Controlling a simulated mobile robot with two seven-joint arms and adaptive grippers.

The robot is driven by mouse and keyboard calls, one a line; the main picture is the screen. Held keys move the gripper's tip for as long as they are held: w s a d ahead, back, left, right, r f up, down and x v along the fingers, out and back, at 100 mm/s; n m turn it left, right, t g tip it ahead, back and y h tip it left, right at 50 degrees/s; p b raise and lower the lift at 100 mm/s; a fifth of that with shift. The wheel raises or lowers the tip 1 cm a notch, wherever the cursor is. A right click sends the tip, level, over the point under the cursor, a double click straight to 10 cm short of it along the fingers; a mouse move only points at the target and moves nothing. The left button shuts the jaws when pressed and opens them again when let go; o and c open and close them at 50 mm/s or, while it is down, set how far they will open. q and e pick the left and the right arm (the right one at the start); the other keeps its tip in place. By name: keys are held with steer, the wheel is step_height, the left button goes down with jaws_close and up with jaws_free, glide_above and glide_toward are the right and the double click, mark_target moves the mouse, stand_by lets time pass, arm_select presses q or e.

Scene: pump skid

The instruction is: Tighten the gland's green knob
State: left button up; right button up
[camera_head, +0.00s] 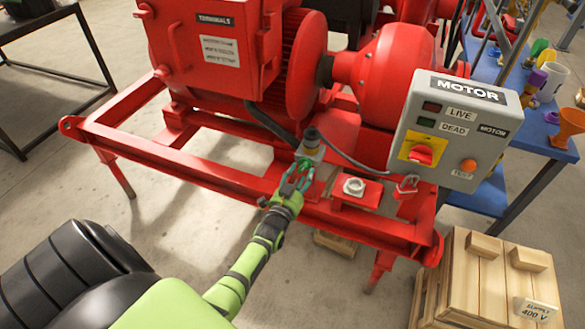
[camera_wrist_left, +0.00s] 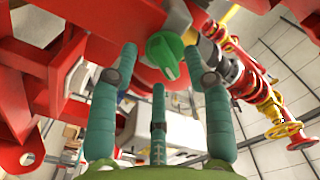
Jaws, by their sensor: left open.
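The green knob (camera_wrist_left: 165,52) shows in the left wrist view, just beyond the fingertips and between the two side fingers. In the head view it is mostly hidden by the fingers, below the gland (camera_head: 311,144) on the red skid frame. My left gripper (camera_head: 298,176) reaches the front of the skid in the head view. Its fingers also show in the left wrist view (camera_wrist_left: 160,62), spread apart around empty space. I cannot tell whether any finger touches the knob. My right gripper is in neither view.
A grey MOTOR box (camera_head: 453,128) stands right of the gland, with a cable hanging near it. The red skid rail (camera_head: 225,202) runs across the front. A wooden crate (camera_head: 490,285) sits on the floor at lower right. A blue bench (camera_head: 490,70) is at right.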

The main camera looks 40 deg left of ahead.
arm_select(q)
steer(key=v, duration=1)
steer(key=shift+s, duration=0.25)
steer(key=shift+d, duration=0.1)
steer(key=s+d+f+g+h, duration=0.1)
steer(key=s+d+f+g, duration=0.3)
steer(key=f, duration=0.5)
steer(key=s+d+f+g+h, duration=0.2)
steer(key=s+f, duration=0.4)
steer(key=f, duration=0.3)
steer(key=s+d+f+g+h, duration=0.1)
steer(key=s+d+f+g, duration=0.3)
steer(key=f, duration=0.5)
steer(key=s+f+g, duration=0.3)
steer(key=s+f, duration=0.1)
steer(key=s, duration=0.8)
steer(key=s+f+n+g, duration=0.1)
steer(key=s+f+g, duration=0.2)
steer(key=s, duration=0.9)
step_height(320, 180, down, 3)
steer(key=shift+r+g, duration=0.15)
steer(key=shift+g, duration=0.15)
